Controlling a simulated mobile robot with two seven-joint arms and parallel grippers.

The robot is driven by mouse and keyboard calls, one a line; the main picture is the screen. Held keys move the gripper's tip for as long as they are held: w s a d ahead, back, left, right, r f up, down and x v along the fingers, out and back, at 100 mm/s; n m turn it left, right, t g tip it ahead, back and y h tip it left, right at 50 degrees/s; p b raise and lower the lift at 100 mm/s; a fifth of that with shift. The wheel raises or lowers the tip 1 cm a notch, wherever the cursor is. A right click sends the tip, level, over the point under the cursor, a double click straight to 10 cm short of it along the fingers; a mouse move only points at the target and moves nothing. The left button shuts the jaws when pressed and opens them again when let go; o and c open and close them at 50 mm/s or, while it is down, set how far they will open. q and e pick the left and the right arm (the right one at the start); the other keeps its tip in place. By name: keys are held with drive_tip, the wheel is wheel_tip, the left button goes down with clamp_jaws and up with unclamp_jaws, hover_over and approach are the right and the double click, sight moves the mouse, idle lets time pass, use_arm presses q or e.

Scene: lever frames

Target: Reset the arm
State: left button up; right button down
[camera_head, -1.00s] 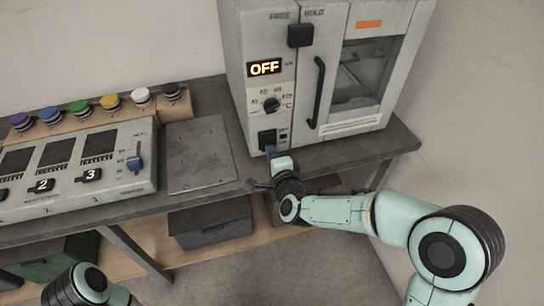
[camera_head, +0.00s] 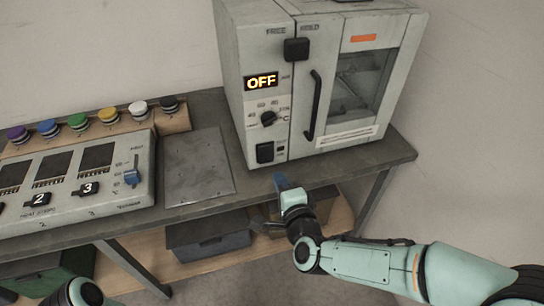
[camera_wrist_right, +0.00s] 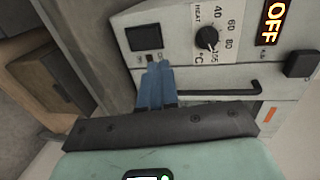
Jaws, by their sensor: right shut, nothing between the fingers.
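My right gripper (camera_head: 281,181) is in front of the table's front edge, below the oven-like machine, with its blue fingers together and nothing between them. In the right wrist view the blue fingers (camera_wrist_right: 155,86) point toward the machine's front panel, below its black square switch (camera_wrist_right: 144,37). The machine (camera_head: 310,85) stands on the table with its display (camera_head: 261,81) reading OFF. The gripper looks apart from the machine in the head view. Part of my left arm shows at the bottom left; its gripper is out of view.
A control panel (camera_head: 75,180) with numbered switches and a blue slider sits on the left of the table. Behind it is a row of coloured knobs (camera_head: 77,121). A bare metal plate (camera_head: 198,166) lies between panel and machine. A dark bin (camera_head: 208,236) is on the lower shelf.

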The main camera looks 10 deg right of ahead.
drive_tip(key=shift+f, duration=0.1)
drive_tip(key=s+f+n+g+y+p, duration=0.1)
drive_tip(key=s+f+n+g+p, duration=0.25)
drive_tip(key=f, duration=0.75)
drive_tip(key=s+f+n+g+p, duration=0.2)
drive_tip(key=f+n+g, duration=0.15)
drive_tip(key=f, duration=0.75)
drive_tip(key=s+f+n+g+y+p, duration=0.1)
drive_tip(key=s+f+g, duration=0.4)
drive_tip(key=s, duration=0.6)
drive_tip(key=s+f+n+g+y+p, duration=0.1)
drive_tip(key=s+f+n+g+p, duration=0.3)
drive_tip(key=s+f, duration=0.3)
drive_tip(key=s+a+n, duration=0.1)
drive_tip(key=s, duration=0.3)
drive_tip(key=shift+s+f+n+g, duration=0.3)
drive_tip(key=shift+s+f+g, duration=0.1)
